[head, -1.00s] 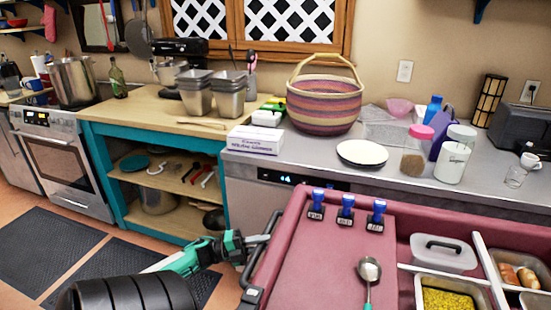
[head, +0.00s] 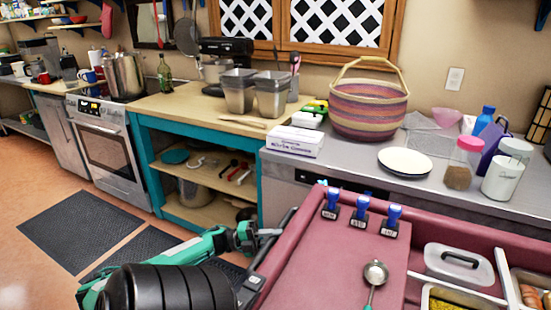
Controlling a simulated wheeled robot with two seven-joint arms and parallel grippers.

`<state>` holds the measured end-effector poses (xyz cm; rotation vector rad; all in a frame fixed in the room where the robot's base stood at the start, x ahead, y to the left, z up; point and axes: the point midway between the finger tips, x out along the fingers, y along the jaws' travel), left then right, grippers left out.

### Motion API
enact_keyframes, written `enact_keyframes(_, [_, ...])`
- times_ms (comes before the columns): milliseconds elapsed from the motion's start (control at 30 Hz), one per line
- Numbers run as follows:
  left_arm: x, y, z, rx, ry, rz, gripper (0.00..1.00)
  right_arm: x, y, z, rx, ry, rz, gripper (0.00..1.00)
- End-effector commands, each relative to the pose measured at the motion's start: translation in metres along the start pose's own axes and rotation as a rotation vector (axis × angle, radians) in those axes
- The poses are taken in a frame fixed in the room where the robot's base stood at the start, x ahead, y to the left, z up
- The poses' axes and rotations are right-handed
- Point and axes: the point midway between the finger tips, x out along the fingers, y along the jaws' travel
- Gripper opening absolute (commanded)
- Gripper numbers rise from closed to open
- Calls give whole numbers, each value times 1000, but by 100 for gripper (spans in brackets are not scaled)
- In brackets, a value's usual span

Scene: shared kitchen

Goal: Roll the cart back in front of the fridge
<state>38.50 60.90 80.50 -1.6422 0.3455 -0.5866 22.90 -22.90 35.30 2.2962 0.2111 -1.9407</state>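The cart (head: 302,270) is dark red and stands at the lower right of the head view, with its far edge close to the counter. Its left side has a dark handle bar (head: 270,256). My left gripper (head: 268,234), on a green and black arm, is at that handle at the cart's left edge. Its fingers overlap the bar in the picture, and I cannot tell whether they are closed around it. My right gripper is out of view. No fridge shows in this view.
On the cart are blue-handled stamps (head: 358,213), a ladle (head: 374,276) and food containers (head: 459,264). The steel counter (head: 440,190) runs behind it. Open floor (head: 50,190) with dark mats (head: 80,228) lies to the left, before the oven (head: 108,150).

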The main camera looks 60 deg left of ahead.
Motion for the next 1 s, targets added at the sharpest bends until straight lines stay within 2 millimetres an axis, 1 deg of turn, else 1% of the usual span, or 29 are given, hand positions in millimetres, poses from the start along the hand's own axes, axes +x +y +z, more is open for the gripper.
enact_keyframes(67, [-2,-2,2,2,-5,0,0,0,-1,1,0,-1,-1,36])
enact_keyframes(100, [-2,-2,2,2,-5,0,25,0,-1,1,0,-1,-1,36])
enact_keyframes(200, [-2,-1,2,2,-5,0,43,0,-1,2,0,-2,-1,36])
enact_keyframes(467, [-1,-1,1,1,-4,0,43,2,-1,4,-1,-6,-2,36])
enact_keyframes(567, [-6,0,1,1,-4,1,43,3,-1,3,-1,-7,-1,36])
enact_keyframes(667, [-18,2,2,0,-6,2,43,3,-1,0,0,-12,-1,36])
enact_keyframes(700, [-26,2,2,0,-6,2,43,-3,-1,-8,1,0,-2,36])
enact_keyframes(767, [-39,2,1,0,-7,3,43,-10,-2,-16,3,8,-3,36])
enact_keyframes(1000, [-95,2,2,0,-8,3,43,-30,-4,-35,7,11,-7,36])
